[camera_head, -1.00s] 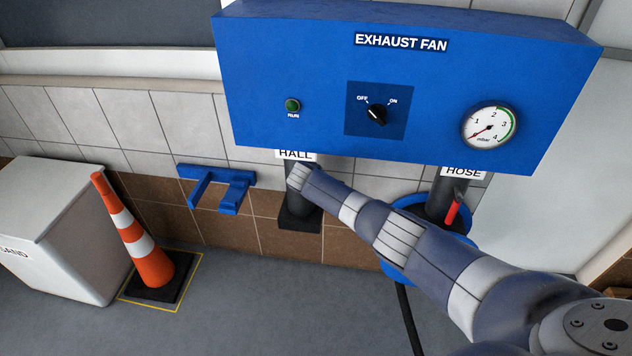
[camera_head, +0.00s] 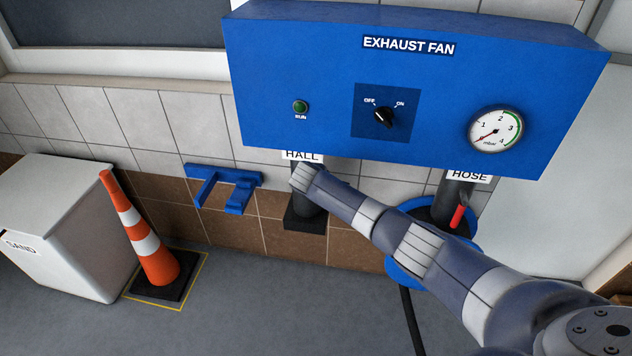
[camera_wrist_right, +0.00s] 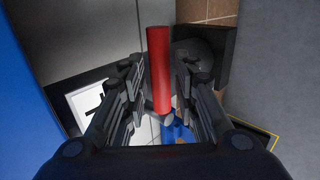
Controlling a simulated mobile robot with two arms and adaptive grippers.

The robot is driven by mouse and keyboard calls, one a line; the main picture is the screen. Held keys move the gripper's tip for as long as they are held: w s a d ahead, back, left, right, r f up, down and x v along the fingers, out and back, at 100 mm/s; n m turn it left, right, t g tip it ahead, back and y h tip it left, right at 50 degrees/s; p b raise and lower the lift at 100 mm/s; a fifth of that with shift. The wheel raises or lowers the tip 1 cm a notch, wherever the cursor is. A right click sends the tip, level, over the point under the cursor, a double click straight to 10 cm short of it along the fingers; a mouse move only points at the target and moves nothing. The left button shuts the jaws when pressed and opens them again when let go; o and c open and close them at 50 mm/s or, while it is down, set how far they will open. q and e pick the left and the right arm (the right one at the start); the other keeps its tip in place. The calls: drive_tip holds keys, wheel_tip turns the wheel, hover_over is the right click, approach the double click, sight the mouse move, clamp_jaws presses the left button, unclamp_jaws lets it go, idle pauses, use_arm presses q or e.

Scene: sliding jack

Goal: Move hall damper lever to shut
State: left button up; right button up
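The hall duct (camera_head: 305,213) is a dark pipe under the HALL label (camera_head: 302,156), below the blue fan box (camera_head: 330,60). My right arm crosses in front of it, hiding the hall lever and the gripper in the head view. In the right wrist view, the red hall lever (camera_wrist_right: 160,85) stands between the two fingers of my right gripper (camera_wrist_right: 161,64). The fingers are apart, with a narrow gap showing on each side of the lever. The lever's set position cannot be read. My left gripper is not in view.
The hose duct with its own red lever (camera_head: 458,216) is to the right, beside a blue hose reel (camera_head: 400,272). A blue wall bracket (camera_head: 240,196), a traffic cone (camera_head: 150,245) and a sand bin (camera_head: 70,230) are to the left. Floor in front is clear.

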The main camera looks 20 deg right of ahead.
drive_tip(key=v, duration=0.9)
idle(0.4)
drive_tip(key=s+a+f+m+g+y, duration=0.1)
drive_tip(key=s+f, duration=0.6)
drive_tip(key=f, duration=0.5)
drive_tip(key=s+f+m+g+y, duration=0.1)
drive_tip(key=s+f+m, duration=0.1)
drive_tip(key=s+f, duration=0.8)
drive_tip(key=s+a+f+m+g+y, duration=0.15)
drive_tip(key=s+f, duration=0.35)
drive_tip(key=f, duration=0.8)
drive_tip(key=s+f+m+g, duration=0.1)
drive_tip(key=s+f, duration=0.4)
drive_tip(key=s, duration=0.7)
drive_tip(key=s+a+f+m+g+y, duration=0.1)
drive_tip(key=s+f, duration=0.4)
drive_tip(key=s, duration=0.8)
drive_tip(key=s+f+m+g, duration=0.1)
drive_tip(key=s+f, duration=0.3)
drive_tip(key=s, duration=0.9)
drive_tip(key=shift+a+f+m+y, duration=0.35)
drive_tip(key=shift+f+m, duration=0.05)
drive_tip(key=shift+m, duration=0.25)
drive_tip(key=shift+w, duration=0.1)
